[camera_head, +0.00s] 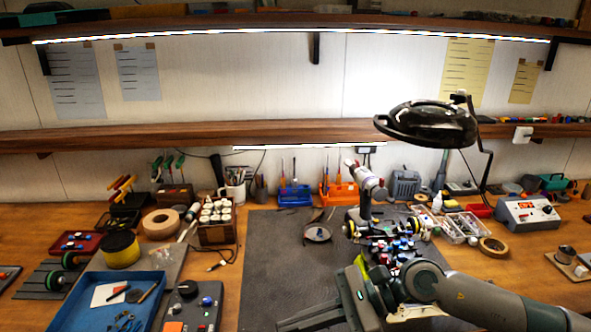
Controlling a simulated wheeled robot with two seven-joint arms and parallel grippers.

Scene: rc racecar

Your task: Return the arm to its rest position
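My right arm enters from the lower right. Its gripper (312,318) is low in the picture, over the front part of the dark grey work mat (275,250), with its dark fingers pointing left. I see nothing held in it, but whether the fingers are open or shut is unclear. The racecar (390,242), a cluttered shape with dark wheels with yellow hubs and red and blue parts, stands on the mat behind my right wrist. My forearm and wrist are in front of its near side. My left arm and gripper are not in view.
A blue tray (158,284) with tools lies at the left front, beside a grey control box (195,305). A lamp (428,123) hangs above the right side. A power unit (527,214) and tape roll (493,247) stand right. The mat's left part is clear.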

